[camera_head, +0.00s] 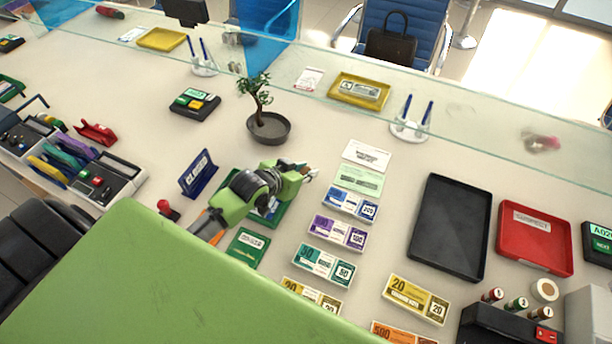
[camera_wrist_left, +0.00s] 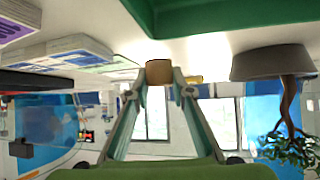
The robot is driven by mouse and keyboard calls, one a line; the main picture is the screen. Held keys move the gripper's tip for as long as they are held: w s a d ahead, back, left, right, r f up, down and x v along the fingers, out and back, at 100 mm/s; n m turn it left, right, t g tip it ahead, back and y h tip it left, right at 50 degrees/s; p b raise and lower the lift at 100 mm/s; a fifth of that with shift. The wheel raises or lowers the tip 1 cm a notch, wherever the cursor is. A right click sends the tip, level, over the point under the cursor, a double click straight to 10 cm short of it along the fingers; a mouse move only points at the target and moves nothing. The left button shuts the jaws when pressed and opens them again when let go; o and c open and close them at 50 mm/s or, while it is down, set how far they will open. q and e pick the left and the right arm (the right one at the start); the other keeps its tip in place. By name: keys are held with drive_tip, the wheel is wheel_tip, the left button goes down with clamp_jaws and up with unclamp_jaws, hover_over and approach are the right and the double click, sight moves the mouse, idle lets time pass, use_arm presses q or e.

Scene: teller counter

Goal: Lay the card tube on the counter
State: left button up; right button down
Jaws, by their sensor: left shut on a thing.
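My left gripper (camera_head: 308,172) reaches in from the lower left over the middle of the counter (camera_head: 110,75). In the left wrist view, which looks upside down, its fingertips (camera_wrist_left: 159,78) are shut on a short brown cylinder, the card tube (camera_wrist_left: 159,70). The tube's end face points to the camera, and its length is hidden. The tube is close to the counter surface; I cannot tell whether it touches. In the head view I cannot make out the tube at the fingertips. My right gripper is not in view.
A potted bonsai (camera_head: 269,127) stands behind the gripper. Banknote stacks (camera_head: 337,232) line the counter to its right, then a black tray (camera_head: 450,226) and a red tray (camera_head: 535,237). A blue sign (camera_head: 198,174) stands left. A glass screen (camera_head: 480,125) runs along the back.

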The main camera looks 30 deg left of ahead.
use_arm(q)
drive_tip(key=shift+f, duration=1.45)
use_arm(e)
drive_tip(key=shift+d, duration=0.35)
use_arm(q)
drive_tip(key=o, duration=0.7)
drive_tip(key=shift+s+r, duration=0.1)
drive_tip(key=v, duration=1.1)
drive_tip(key=shift+s+r, duration=0.2)
drive_tip(key=shift+s, duration=0.2)
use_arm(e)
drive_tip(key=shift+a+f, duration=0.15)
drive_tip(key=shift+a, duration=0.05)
